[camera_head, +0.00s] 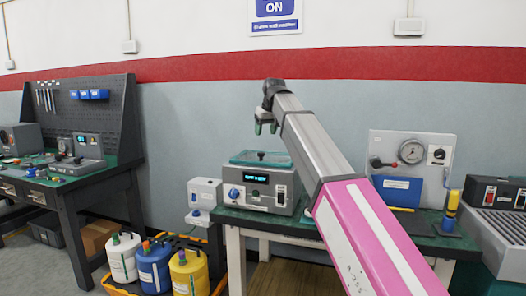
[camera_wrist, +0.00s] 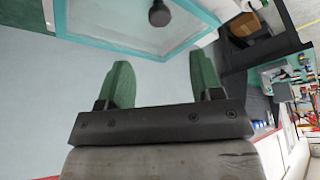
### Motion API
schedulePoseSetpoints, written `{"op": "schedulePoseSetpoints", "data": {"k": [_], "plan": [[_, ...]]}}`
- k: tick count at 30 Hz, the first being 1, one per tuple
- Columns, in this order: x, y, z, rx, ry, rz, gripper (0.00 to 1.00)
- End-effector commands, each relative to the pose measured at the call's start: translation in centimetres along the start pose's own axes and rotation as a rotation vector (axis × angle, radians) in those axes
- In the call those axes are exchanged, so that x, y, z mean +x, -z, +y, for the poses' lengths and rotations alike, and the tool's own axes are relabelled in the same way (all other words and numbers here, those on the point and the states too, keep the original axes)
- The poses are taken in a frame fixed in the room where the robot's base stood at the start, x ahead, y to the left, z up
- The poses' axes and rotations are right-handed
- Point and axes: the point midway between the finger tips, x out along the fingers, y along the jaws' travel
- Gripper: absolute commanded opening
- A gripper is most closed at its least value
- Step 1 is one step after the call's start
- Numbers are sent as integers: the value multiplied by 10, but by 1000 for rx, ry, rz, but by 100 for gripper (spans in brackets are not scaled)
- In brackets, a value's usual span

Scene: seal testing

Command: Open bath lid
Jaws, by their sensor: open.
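The bath (camera_head: 257,191) is a grey box with a lit display and a blue knob, standing on the green-topped bench. Its lid (camera_head: 240,160) has a teal rim and lies flat on top, closed as far as I can see. A dark round lid knob (camera_head: 261,155) stands on it. My gripper (camera_head: 266,126) is above the lid knob in the head view, apart from it, with green fingers. In the wrist view my gripper (camera_wrist: 162,78) is open with nothing between its fingers. The lid's teal rim (camera_wrist: 130,48) and its knob (camera_wrist: 159,13) show near the top edge.
A white unit (camera_head: 204,193) stands left of the bath. A gauge panel (camera_head: 411,160) and a yellow-blue tool (camera_head: 451,208) are on the bench to the right. Several canisters (camera_head: 154,267) are on the floor at left. The space above the bath is clear apart from my arm.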

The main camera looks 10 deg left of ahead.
Motion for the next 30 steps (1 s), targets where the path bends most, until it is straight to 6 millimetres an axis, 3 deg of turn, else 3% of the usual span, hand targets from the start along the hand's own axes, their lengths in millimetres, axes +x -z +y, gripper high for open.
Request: {"op": "schedulePoseSetpoints", "data": {"k": [5,18,30], "plan": [[18,-1,0,0,0,-1,60],[90,0,0,1,0,-2,60],[107,0,0,0,0,0,60]]}}
